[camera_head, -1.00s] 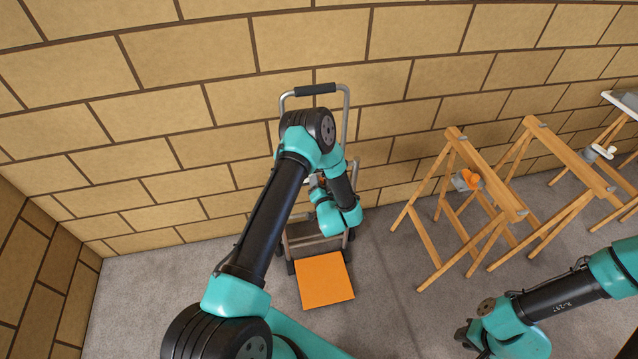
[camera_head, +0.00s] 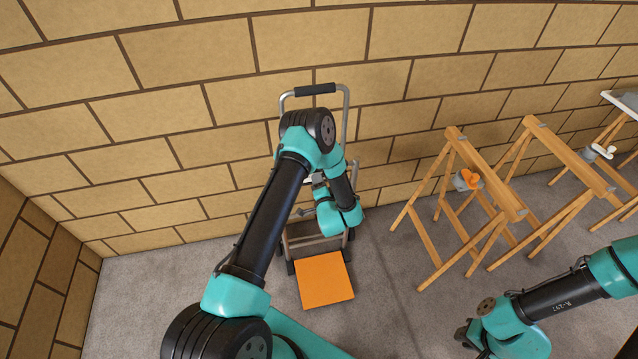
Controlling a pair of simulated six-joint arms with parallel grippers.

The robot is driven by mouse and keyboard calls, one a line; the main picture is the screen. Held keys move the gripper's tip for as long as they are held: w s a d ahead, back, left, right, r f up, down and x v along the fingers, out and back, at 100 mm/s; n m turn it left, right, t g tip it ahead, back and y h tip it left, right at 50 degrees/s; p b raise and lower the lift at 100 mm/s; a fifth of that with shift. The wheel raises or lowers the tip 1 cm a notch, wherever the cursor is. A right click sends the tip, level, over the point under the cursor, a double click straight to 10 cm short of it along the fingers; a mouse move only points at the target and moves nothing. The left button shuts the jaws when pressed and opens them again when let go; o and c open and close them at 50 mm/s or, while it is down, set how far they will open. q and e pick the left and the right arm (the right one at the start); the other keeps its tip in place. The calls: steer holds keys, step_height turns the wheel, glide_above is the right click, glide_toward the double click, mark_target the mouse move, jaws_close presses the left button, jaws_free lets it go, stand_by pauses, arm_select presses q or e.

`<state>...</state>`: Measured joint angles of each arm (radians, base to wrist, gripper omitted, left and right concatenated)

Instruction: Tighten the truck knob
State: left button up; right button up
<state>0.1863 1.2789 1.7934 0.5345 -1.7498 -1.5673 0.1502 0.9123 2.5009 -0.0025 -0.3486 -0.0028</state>
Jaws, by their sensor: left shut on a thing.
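The hand truck (camera_head: 346,110) stands upright against the brick wall. It has a grey tube frame, a black grip (camera_head: 315,89) on top and an orange toe plate (camera_head: 325,280) on the floor. My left arm crosses in front of its middle. My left gripper (camera_head: 308,211) is at the truck's frame, mostly hidden by my own wrist, and is shut on the truck knob. The knob itself is hidden behind my arm and wrist. My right gripper (camera_head: 464,335) is low at the right, away from the truck; its finger opening is not clear.
Wooden sawhorses (camera_head: 487,175) stand right of the truck, one with an orange and grey item (camera_head: 467,180) on it. Another stand with a white top (camera_head: 620,103) is at the far right. The grey floor between truck and sawhorses is clear.

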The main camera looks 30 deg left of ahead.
arm_select(q)
steer(key=o, duration=0.9)
steer(key=shift+o, duration=0.2)
